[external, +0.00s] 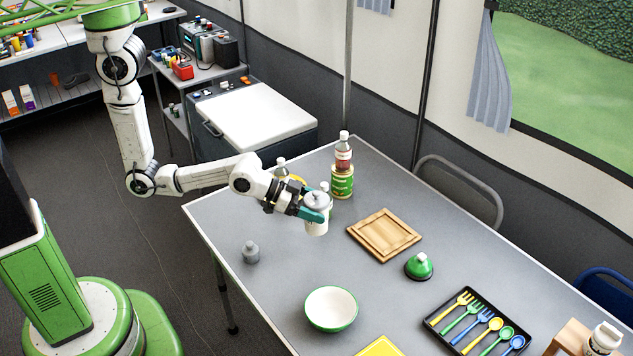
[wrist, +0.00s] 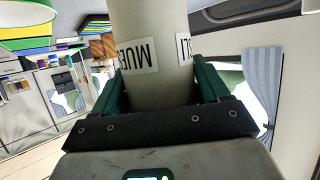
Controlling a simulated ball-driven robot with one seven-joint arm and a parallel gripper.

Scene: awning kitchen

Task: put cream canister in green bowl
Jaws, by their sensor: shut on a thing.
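The cream canister (external: 317,228) is upright or nearly so, with a grey top, over the left middle part of the table. My gripper (external: 316,214) is shut on its side with teal fingers. I cannot tell whether its base touches the table. In the wrist view the cream canister (wrist: 152,50) stands between both fingers and shows partly hidden label letters. The green bowl (external: 331,308), green outside and white inside, sits empty near the table's front edge, apart from the canister and below it in the external view.
A wooden board (external: 384,235), a green bell-shaped item (external: 419,266) and a cutlery tray (external: 478,325) lie to the right. A can (external: 342,182) with a bottle above it stands behind. Table between canister and bowl is clear.

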